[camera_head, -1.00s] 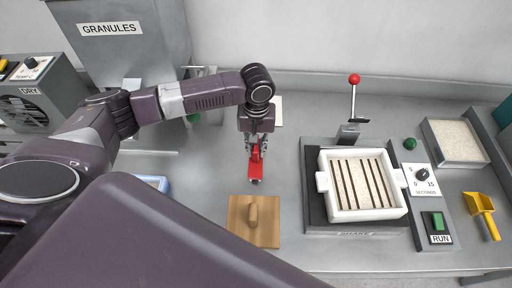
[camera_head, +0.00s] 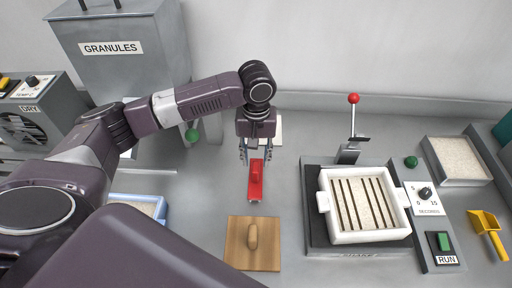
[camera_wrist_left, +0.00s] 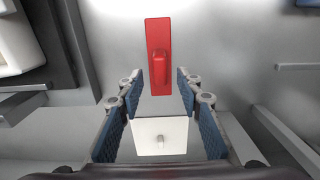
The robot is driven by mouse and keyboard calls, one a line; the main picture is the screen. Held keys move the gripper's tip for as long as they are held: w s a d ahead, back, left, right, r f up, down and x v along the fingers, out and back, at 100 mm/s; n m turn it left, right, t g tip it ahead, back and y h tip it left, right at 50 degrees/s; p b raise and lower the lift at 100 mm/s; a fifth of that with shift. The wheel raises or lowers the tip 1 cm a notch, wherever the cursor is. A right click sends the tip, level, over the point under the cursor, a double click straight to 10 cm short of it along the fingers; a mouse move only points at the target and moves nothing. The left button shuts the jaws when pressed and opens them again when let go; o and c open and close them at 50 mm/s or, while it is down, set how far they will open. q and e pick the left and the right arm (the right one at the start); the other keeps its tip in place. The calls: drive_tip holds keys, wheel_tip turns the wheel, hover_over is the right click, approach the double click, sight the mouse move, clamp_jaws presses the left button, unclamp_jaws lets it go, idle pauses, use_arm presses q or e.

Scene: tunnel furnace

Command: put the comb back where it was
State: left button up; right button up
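The red comb (camera_head: 255,182), a flat red piece with a raised grip, lies on the grey bench behind the wooden board. It also shows in the left wrist view (camera_wrist_left: 158,62), flat beyond my fingertips. My left gripper (camera_head: 257,158) is open and empty, pointing down just behind the comb. In the left wrist view its blue-padded fingers (camera_wrist_left: 160,84) stand apart, with a gap to most of the comb. My right gripper is not in view.
A wooden board with a knob (camera_head: 253,243) lies in front of the comb. A white piece with a knob (camera_wrist_left: 160,136) lies beneath my left gripper. The white slotted mould (camera_head: 327,226) sits on the shaker at right. A blue tray (camera_head: 161,210) is at left.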

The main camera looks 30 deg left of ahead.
use_arm(q)
wheel_tip(320, 180, up, 7)
drive_tip(key=b, duration=0.1)
drive_tip(key=shift+f, duration=0.2)
drive_tip(key=shift+f, duration=0.1)
idle(0.4)
